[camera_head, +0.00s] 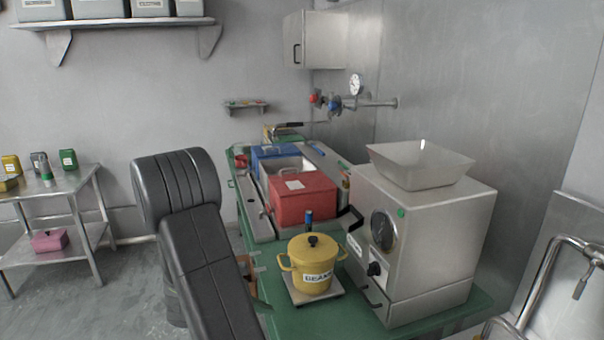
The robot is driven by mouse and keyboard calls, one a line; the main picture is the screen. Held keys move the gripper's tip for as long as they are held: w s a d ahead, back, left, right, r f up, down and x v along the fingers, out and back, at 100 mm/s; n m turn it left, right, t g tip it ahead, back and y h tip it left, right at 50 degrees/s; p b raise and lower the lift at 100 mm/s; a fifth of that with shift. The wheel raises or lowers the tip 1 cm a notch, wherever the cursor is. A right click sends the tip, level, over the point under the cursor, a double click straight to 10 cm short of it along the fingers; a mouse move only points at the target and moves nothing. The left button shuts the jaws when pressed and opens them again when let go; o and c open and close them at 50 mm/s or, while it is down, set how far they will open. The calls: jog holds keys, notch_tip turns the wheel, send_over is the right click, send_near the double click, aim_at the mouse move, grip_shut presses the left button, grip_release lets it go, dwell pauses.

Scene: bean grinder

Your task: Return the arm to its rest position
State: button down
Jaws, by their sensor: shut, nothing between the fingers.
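My dark, padded arm links (205,255) rise from the bottom of the head view, left of the green worktop. They bend at a thick, ribbed joint (177,187). My gripper is not in view, so the end of the arm cannot be seen. No other object is named by the task.
The green worktop (325,322) carries a yellow lidded pot (311,264) on a small plate, a metal grinder (430,250) with a hopper (420,167), and red (303,202) and blue (272,155) boxes. A metal side table (75,183) stands left. Floor (85,285) between is clear.

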jog(key=shift+s+a+r, duration=0.15)
jog(key=shift+a+r, duration=0.2)
jog(key=shift+d, duration=0.1)
